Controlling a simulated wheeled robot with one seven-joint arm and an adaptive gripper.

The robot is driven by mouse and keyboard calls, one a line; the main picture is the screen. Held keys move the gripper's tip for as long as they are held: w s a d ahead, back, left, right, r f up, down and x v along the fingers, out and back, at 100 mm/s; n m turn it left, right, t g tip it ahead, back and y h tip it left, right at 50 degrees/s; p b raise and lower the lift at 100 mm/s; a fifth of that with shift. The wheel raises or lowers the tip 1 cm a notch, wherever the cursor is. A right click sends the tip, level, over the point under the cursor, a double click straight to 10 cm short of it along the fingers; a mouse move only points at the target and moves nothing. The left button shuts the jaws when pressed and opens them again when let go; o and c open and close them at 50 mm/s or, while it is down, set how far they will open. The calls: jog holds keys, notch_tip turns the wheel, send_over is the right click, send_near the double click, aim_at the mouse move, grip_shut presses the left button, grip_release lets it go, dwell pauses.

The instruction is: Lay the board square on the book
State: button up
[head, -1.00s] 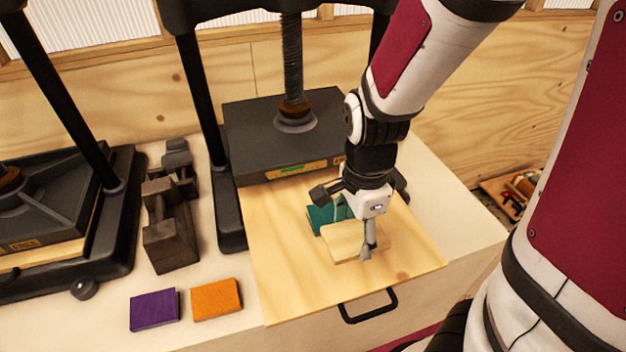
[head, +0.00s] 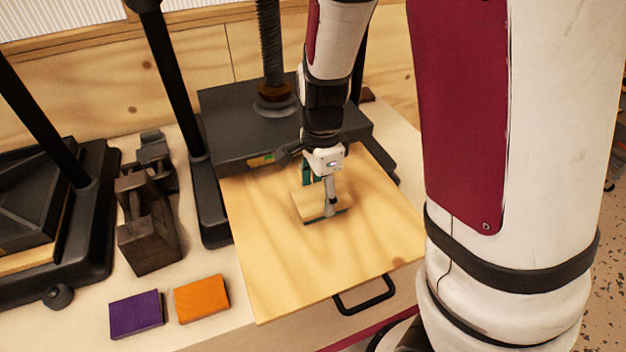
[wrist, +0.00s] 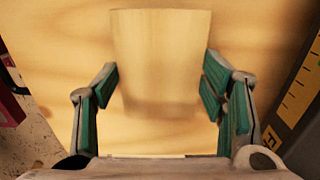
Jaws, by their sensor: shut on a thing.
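The pale wooden board (head: 308,204) is between the fingers of my gripper (head: 318,194), which is shut on its sides. In the wrist view the board (wrist: 161,55) lies between the two green-padded fingers of my gripper (wrist: 160,92). A teal strip, seemingly the teal book (head: 327,219), shows under the board's front edge in the head view. The board hides most of the book, and I cannot tell whether they touch or how square they are. The wrist view shows no clear part of the book.
A wide wooden press board (head: 275,270) with a black handle (head: 365,296) lies beneath. The dark press plate (head: 225,125) is close behind my gripper. Purple (head: 136,313) and orange (head: 202,298) blocks and a dark metal tool (head: 148,225) stand left. The press board's front is clear.

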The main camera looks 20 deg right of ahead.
aim_at(320, 196)
jog(key=shift+f, duration=0.15)
jog(key=o, duration=1.2)
notch_tip(320, 196, up, 12)
jog(key=p, duration=0.2)
jog(key=s+r+n+t, duration=0.2)
jog(key=s+r+n, duration=0.2)
jog(key=s+n, duration=0.1)
jog(key=s+r+n+t, duration=0.1)
jog(key=s+r+n, duration=0.3)
jog(key=n, duration=0.3)
jog(key=s+r+n+t, duration=0.2)
jog(key=s+r+n, duration=0.2)
jog(key=s+n, duration=0.2)
jog(key=shift+s+r+t, duration=0.1)
jog(key=shift+r+t, duration=0.2)
